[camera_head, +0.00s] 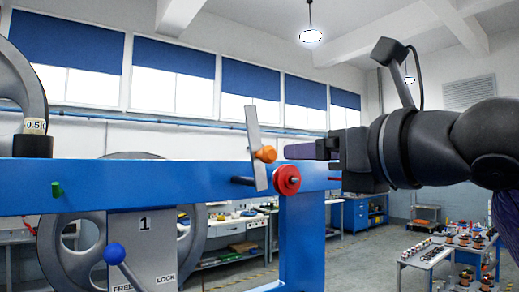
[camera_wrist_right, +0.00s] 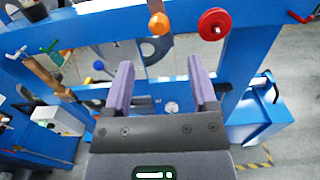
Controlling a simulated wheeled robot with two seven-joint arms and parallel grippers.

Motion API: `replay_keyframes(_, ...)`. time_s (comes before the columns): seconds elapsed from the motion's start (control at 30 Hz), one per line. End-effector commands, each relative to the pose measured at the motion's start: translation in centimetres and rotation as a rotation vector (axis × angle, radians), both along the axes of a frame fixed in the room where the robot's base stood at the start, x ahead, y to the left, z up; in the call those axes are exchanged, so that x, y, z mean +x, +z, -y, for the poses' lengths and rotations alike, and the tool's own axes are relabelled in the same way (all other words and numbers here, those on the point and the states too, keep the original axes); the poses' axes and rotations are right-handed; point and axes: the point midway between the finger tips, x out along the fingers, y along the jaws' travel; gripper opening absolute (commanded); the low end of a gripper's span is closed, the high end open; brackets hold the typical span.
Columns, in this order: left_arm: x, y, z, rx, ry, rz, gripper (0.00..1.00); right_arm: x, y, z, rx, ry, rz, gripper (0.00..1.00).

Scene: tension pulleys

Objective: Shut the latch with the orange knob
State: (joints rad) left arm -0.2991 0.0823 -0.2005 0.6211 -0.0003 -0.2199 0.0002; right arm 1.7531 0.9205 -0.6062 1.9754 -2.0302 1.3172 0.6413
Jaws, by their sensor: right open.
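The latch is a flat grey metal bar (camera_head: 254,135) standing nearly upright, tilted slightly, in front of the blue crossbeam (camera_head: 150,178). Its orange knob (camera_head: 265,154) sticks out near the middle of the bar, and the knob also shows at the top of the right wrist view (camera_wrist_right: 158,24). My right gripper (camera_head: 288,151) comes in from the right, with its fingertips just right of the knob in the head view. In the right wrist view its two purple fingers (camera_wrist_right: 161,68) are apart with nothing between them; the knob lies beyond the tips. My left gripper is not in view.
A red wheel (camera_head: 287,180) sits on the beam close below and right of the knob. A green peg (camera_head: 56,189), a blue ball knob (camera_head: 114,254) and a large grey wheel (camera_head: 70,245) are at the left. A blue upright (camera_head: 302,240) stands below the beam.

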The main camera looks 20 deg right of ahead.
Motion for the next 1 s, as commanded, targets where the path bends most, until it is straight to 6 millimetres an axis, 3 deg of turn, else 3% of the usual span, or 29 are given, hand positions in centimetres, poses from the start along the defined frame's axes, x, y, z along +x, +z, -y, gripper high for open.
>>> replay_keyframes(0.3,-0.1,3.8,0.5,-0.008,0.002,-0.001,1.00,6.8,0.3,-2.6,0.000,0.008,-0.008,0.75)
replay_keyframes(0.47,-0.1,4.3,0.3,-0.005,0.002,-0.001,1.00,8.1,0.0,-3.0,0.001,0.008,-0.007,0.75)
replay_keyframes(0.7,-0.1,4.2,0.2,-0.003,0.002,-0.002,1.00,8.2,-0.2,-3.1,0.001,0.009,-0.005,0.72)
replay_keyframes(1.0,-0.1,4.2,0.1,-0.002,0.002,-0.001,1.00,8.2,-0.2,-3.1,0.001,0.009,-0.005,0.09)
